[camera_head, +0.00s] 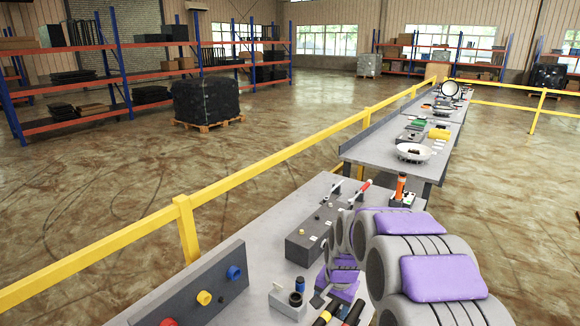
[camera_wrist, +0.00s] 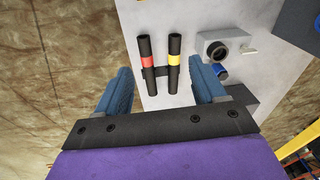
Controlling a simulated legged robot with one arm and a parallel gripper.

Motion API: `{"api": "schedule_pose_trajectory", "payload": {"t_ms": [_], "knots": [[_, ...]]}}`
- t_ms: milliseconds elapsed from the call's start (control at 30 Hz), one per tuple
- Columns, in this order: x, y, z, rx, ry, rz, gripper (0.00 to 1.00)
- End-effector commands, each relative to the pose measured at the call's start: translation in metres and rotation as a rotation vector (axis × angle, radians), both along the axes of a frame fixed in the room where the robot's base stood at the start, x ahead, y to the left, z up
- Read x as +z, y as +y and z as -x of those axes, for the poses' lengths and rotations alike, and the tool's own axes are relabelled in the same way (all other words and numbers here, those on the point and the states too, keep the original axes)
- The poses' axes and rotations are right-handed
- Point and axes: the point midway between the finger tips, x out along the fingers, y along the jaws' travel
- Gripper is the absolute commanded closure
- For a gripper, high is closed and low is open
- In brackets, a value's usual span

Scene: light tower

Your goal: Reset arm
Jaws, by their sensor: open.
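My gripper (camera_wrist: 160,66) shows in the wrist view with its two blue fingers spread wide and nothing between them. My grey and purple arm covers part of the table in the head view.
A panel with blue, yellow and red knobs (camera_head: 192,290) stands on the near table. A grey box (camera_head: 312,232) and an orange-topped device (camera_head: 400,190) are farther along. A yellow railing (camera_head: 270,160) runs along the left. More tables (camera_head: 375,150) continue behind.

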Motion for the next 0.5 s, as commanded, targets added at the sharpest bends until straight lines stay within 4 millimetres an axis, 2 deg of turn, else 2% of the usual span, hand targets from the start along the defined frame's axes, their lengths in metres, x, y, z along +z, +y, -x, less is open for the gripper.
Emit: {"api": "schedule_pose_trajectory", "payload": {"t_ms": [33,133,300,500], "knots": [[0.013,-0.001,0.018,0.025,0.01,0.005,0.31],[0.032,-0.004,0.051,0.083,0.03,0.016,0.31],[0.057,-0.009,0.112,0.178,0.077,0.031,0.31],[0.078,-0.013,0.187,0.287,0.131,0.048,0.31]]}}
